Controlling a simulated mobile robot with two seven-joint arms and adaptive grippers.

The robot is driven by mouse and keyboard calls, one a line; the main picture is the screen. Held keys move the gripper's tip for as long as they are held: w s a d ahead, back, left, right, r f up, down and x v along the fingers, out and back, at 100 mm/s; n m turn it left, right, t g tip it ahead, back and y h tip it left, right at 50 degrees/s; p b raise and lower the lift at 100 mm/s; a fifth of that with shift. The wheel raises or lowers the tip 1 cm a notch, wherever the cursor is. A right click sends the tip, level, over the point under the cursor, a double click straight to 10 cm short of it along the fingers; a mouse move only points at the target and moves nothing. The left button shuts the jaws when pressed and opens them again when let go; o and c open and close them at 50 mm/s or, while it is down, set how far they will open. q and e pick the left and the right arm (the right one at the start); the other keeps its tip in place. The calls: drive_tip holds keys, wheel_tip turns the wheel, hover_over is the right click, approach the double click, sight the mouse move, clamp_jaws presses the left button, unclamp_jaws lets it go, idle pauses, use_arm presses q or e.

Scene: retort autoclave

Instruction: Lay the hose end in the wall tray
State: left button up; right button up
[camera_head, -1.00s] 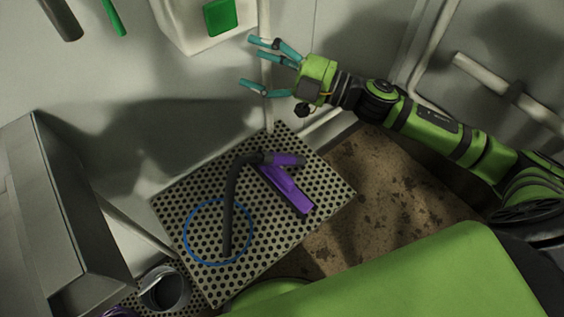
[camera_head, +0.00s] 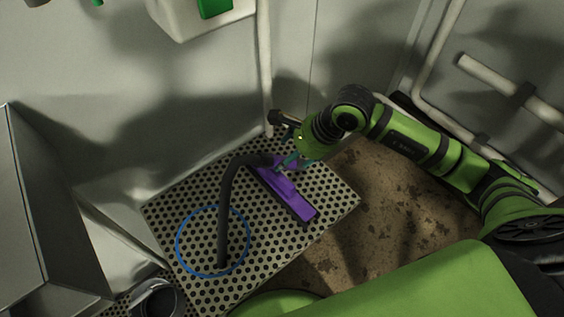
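A dark hose (camera_head: 227,200) curves over a perforated grey plate (camera_head: 330,208) by the wall. Its upper end is purple, beside a purple bar-shaped piece (camera_head: 288,195) lying on the plate. My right gripper (camera_head: 288,160), with teal fingers, points down at the purple hose end, overlapping it in the view. The fingers are partly hidden by the wrist, so I cannot tell whether they are closed on it. My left gripper is not in view.
A blue ring (camera_head: 178,250) lies around the hose's lower end. A grey metal box (camera_head: 45,200) stands at the left and a dark round cup (camera_head: 157,300) below it. A white wall box (camera_head: 190,22) and a vertical pipe (camera_head: 264,70) are behind. Stained brown floor (camera_head: 375,215) lies right of the plate.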

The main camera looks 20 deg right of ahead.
drive_tip(key=x, duration=0.6)
drive_tip(key=shift+w+a, duration=0.1)
drive_tip(key=shift+a, duration=0.15)
drive_tip(key=shift+r, duration=0.1)
clamp_jaws()
